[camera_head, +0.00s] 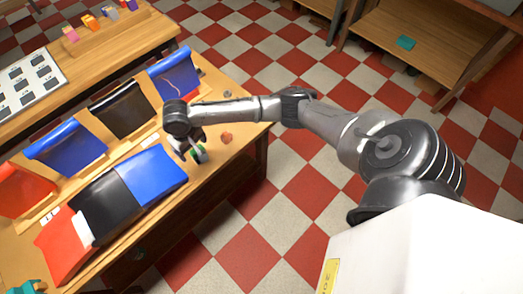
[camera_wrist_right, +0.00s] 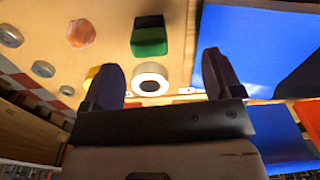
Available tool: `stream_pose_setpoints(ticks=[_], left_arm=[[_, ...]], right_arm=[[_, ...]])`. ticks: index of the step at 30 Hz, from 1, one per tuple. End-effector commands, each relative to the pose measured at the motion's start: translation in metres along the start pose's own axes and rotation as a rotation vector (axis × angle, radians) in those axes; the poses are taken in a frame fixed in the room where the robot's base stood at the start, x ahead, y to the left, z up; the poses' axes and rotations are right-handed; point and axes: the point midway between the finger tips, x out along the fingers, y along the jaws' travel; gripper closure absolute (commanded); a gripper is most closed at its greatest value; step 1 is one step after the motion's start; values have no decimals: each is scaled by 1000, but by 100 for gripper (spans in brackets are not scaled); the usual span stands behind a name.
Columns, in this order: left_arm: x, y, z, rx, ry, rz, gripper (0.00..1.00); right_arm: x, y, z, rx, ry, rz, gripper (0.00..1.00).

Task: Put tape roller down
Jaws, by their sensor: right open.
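What looks like the tape roller is a white ring (camera_wrist_right: 150,80) with a dark centre, close to a green block with a black top (camera_wrist_right: 150,36). Both are on the wooden table in the right wrist view. I cannot tell whether they are one piece. In the head view the green and white thing (camera_head: 201,153) is at the table's right part, partly hidden by my right gripper (camera_head: 186,148). My right gripper's fingers (camera_wrist_right: 160,66) are spread, with the white ring between and just beyond their tips. My left gripper is not in view.
A blue panel (camera_head: 152,176), a black panel (camera_head: 106,205) and a red panel (camera_head: 63,246) lie left of the gripper. An orange lump (camera_head: 226,137) and small grey round pieces (camera_wrist_right: 43,69) lie nearby. The table's right edge is close.

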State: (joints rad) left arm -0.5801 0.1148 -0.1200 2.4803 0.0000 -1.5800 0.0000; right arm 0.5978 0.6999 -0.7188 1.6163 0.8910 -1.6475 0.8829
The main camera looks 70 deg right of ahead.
Motion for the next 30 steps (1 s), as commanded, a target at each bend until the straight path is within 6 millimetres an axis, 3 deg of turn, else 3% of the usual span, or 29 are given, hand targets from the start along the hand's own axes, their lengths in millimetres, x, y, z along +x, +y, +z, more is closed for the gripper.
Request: stream_pose_setpoints(ticks=[1,6,12,17,21,30], left_arm=[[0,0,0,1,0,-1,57],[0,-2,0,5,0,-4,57],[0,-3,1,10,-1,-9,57],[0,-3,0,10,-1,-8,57],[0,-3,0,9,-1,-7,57],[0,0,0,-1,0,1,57]], right_arm=[[15,-15,22,-63,-6,-21,15],[48,-56,100,-291,41,-108,15],[58,-71,185,-449,141,-189,15],[51,-55,237,-488,221,-183,15],[40,-30,269,-492,266,-134,15],[24,7,304,-487,293,-35,15]])
